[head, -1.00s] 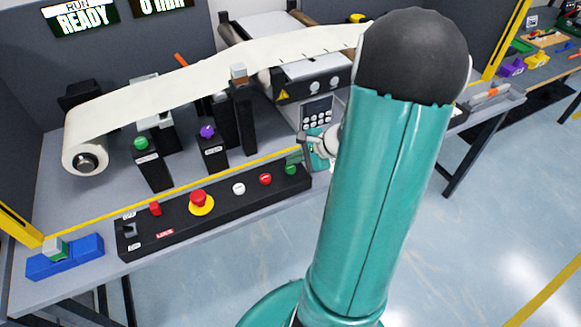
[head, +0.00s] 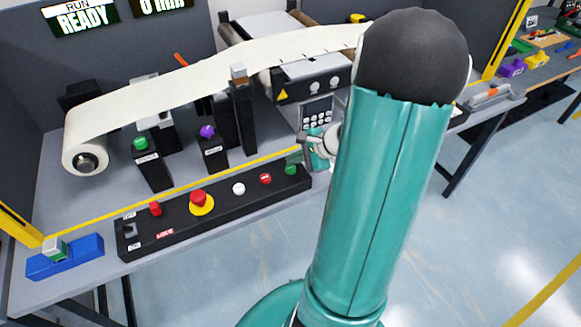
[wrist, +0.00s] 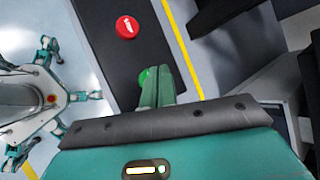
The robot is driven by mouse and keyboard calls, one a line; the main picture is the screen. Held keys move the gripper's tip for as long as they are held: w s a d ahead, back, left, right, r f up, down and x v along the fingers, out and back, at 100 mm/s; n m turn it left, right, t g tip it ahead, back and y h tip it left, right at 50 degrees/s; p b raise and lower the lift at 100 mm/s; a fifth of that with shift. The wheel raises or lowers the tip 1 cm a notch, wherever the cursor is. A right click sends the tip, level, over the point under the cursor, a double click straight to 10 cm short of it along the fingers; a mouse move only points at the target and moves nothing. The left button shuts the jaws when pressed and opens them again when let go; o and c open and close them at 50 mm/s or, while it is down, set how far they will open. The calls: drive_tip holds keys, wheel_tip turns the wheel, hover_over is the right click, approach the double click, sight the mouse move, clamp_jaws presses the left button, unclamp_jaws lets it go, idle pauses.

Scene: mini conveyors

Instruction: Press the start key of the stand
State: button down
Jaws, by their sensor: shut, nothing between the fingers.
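The black control panel (head: 222,215) lies along the front of the stand. A green key (head: 290,170) sits at its right end, beside a red key (head: 265,179). My gripper (head: 291,160) is shut and empty, with its fingertips just above and behind the green key. In the wrist view, the closed fingers (wrist: 155,78) point at the panel, and the green key (wrist: 143,76) peeks out at their left side, partly hidden by them. I cannot tell whether the fingertips touch it. The red key (wrist: 127,27) shows clear of the fingers.
On the same panel are a white key (head: 238,188) and a red mushroom button (head: 198,197) on yellow. Black posts with a green knob (head: 141,144) and a purple knob (head: 207,131) stand behind. A display (head: 80,15) reads RUN READY. My arm hides the stand's right part.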

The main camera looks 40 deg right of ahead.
sight(295, 168)
drive_tip(key=shift+f, duration=0.1)
drive_tip(key=shift+f, duration=0.35)
drive_tip(key=shift+f, duration=0.45)
idle(0.7)
drive_tip(key=shift+r, duration=0.9)
drive_tip(key=shift+r, duration=0.1)
drive_tip(key=shift+r, duration=2.4)
